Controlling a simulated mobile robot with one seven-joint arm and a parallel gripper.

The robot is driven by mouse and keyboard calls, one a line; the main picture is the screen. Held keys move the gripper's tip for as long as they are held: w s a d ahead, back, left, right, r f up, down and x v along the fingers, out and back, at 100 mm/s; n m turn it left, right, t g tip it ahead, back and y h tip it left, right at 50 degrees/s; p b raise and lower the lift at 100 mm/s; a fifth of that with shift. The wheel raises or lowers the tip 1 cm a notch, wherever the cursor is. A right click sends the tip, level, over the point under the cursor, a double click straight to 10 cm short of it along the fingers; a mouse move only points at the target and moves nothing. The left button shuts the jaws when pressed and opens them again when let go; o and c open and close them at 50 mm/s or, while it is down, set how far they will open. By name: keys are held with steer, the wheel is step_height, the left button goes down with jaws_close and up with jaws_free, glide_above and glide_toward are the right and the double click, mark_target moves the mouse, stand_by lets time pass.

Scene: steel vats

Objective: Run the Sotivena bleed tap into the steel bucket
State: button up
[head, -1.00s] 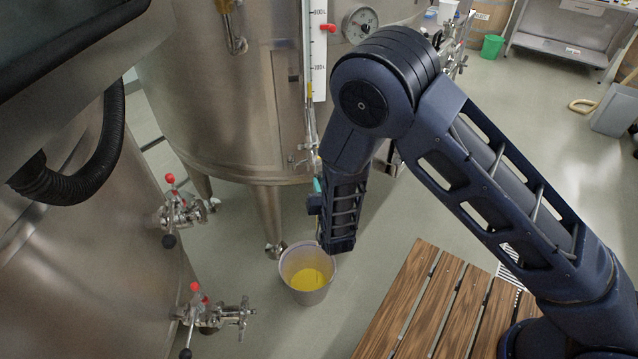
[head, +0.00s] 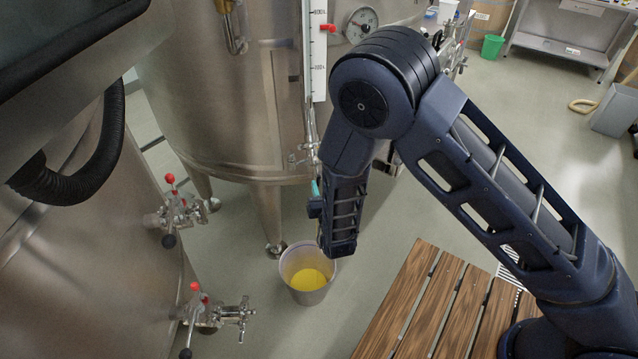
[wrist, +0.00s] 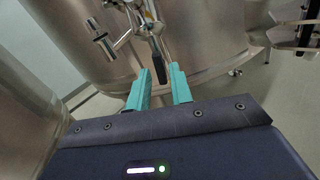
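A bucket (head: 308,296) stands on the floor below the large steel vat, with yellow liquid inside. My gripper shows in the head view as a bit of teal (head: 316,187), mostly hidden by my arm. In the wrist view my gripper (wrist: 157,76) has its two teal fingers apart, with a tap's black handle (wrist: 158,62) between or just beyond their tips; contact cannot be told. That tap's metal body (wrist: 120,38) has a spout at left. In the head view, fittings (head: 303,157) show low on the vat. No Sotivena label is readable.
The large vat (head: 215,110) carries a white scale (head: 318,50) and a round dial (head: 362,24). A second vat at left has two red-knobbed valves (head: 178,212) (head: 210,315) sticking out. A slatted wooden surface (head: 440,300) lies at the lower right. Floor beyond is open.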

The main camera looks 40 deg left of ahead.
steer(key=v, duration=0.8)
stand_by(0.6)
steer(key=shift+w+r, duration=0.1)
stand_by(0.3)
